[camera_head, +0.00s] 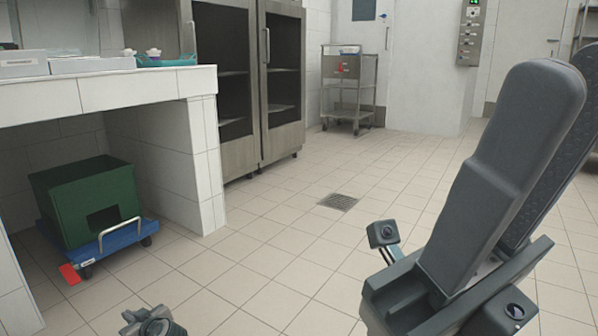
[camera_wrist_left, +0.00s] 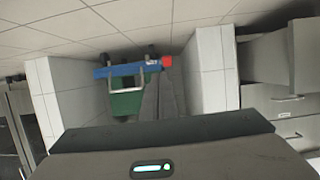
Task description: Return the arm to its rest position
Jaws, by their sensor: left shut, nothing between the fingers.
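My left gripper shows in the left wrist view (camera_wrist_left: 163,88) as dark grey fingers closed together with nothing between them. It points toward the space under the counter, and its fingers overlap the green crate in that view without visible contact. A small grey part of my left arm shows at the bottom left edge of the head view; fingers cannot be made out there. A large dark grey arm part of mine fills the right of the head view.
A green crate (camera_head: 90,200) sits on a blue dolly (camera_head: 112,240) under the white-tiled counter (camera_head: 145,88). Metal cabinets (camera_head: 245,150) stand behind. A steel trolley (camera_head: 349,95) is at the back. The tiled floor (camera_head: 290,240) in the middle is clear.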

